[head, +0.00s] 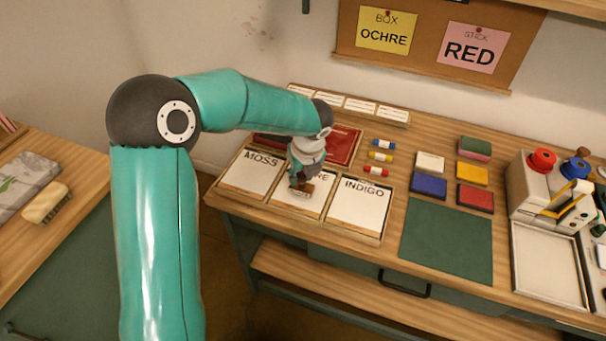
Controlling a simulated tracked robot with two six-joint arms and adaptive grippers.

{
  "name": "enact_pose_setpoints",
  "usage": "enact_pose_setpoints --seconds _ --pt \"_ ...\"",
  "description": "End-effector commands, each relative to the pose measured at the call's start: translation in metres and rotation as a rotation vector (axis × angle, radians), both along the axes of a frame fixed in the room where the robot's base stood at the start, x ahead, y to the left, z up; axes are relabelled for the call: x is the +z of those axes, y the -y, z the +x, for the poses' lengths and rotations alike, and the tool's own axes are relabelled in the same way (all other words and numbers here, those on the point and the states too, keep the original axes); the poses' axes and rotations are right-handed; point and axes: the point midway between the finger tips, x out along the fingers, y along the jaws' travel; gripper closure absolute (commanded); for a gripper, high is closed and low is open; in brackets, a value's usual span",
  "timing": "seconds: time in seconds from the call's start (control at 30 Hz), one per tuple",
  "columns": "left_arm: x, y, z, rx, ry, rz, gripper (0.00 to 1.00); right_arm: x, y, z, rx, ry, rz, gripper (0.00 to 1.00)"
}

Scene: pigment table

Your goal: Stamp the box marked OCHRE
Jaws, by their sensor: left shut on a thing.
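Three boxes with white labelled tops stand in a row at the table's front left: MOSS (250,176), a middle one (308,206) and INDIGO (359,207). The middle label is partly covered by my gripper, with only its last letters showing. My left gripper (301,181) is over the middle box, pointing down, shut on a small brown block (303,189), perhaps a stamp. The block is low over the white top; I cannot tell whether it touches. A yellow card (383,31) on the board reads BOX OCHRE, a pink card (474,48) STICK RED. My right gripper is out of view.
Blue, yellow and red sticks (376,171) lie behind INDIGO. Several coloured pads (429,186) lie right of them. A green mat (447,241) is bare. A device with a red knob (542,160) and an empty white tray (547,264) stand at the right.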

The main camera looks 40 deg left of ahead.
Motion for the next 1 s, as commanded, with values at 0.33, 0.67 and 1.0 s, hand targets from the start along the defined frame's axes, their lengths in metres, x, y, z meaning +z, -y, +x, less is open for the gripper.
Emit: enact_pose_setpoints --seconds 0.33,0.67,1.0 --pt "-0.0012 0.0000 0.0000 0.000 0.000 0.000 0.92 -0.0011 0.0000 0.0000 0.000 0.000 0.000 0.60" --pt "-0.0055 0.0001 0.0000 0.000 0.000 0.000 0.92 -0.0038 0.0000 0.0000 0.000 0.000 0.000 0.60" --pt "-0.0083 0.0003 0.0003 -0.001 0.000 0.000 0.92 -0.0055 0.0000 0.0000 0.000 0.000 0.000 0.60"
